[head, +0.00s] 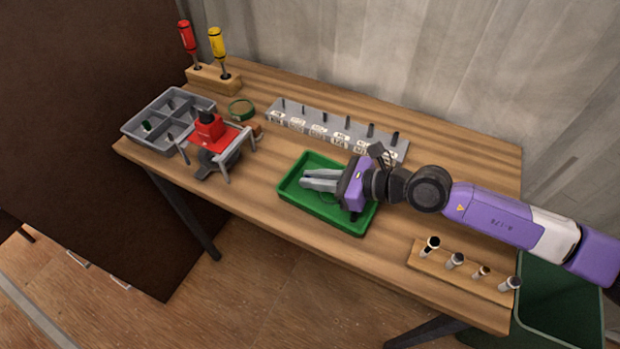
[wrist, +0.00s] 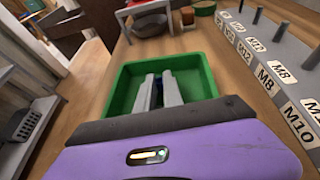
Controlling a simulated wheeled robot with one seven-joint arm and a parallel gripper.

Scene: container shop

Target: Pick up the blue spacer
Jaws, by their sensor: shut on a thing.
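My gripper (head: 318,181) is over the green tray (head: 350,225), its fingers pointing left across the tray. In the wrist view my gripper (wrist: 160,84) shows its two grey fingers close together, shut on a small dark blue thing between them, the blue spacer (wrist: 159,88). Only a sliver of the spacer shows; the fingers hide the rest. In the head view the spacer is hidden by the fingers. The green tray also shows in the wrist view (wrist: 208,77), around and beyond the fingers. I cannot tell whether the spacer touches the tray floor.
Behind the tray stands a grey rack (head: 300,119) with labelled pegs. To the left are a red-topped fixture (head: 209,130), a grey compartment box (head: 133,124) and a green ring (head: 241,109). A wooden block (head: 462,274) with several upright pieces stands at the front right.

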